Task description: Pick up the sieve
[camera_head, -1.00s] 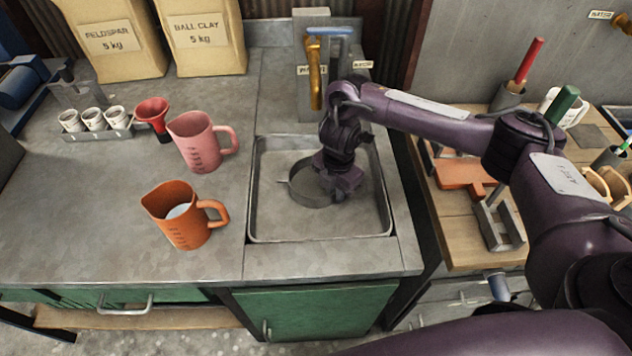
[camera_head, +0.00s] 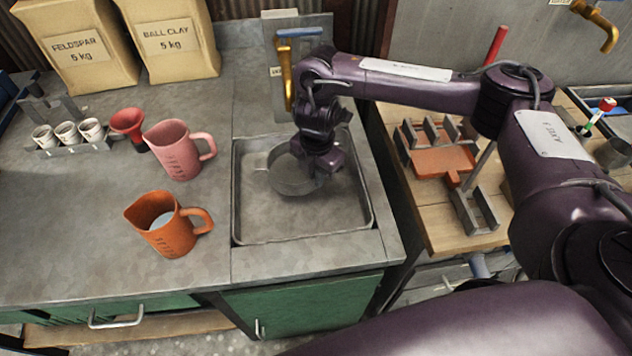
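The sieve (camera_head: 287,178) is a round grey metal pan in the sink basin (camera_head: 262,225), with a small tab on its left side. My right gripper (camera_head: 319,172) points down over the sieve's right side, at its rim. The fingertips are hidden behind the gripper body and rim, so I cannot see whether they are closed on it. The sieve looks roughly level; whether it touches the basin floor is unclear. My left gripper is not in view.
An orange jug (camera_head: 165,228) and a pink jug (camera_head: 177,152) stand left of the sink. A brass tap (camera_head: 286,77) rises at the sink's back. A wooden bench (camera_head: 437,222) stands right.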

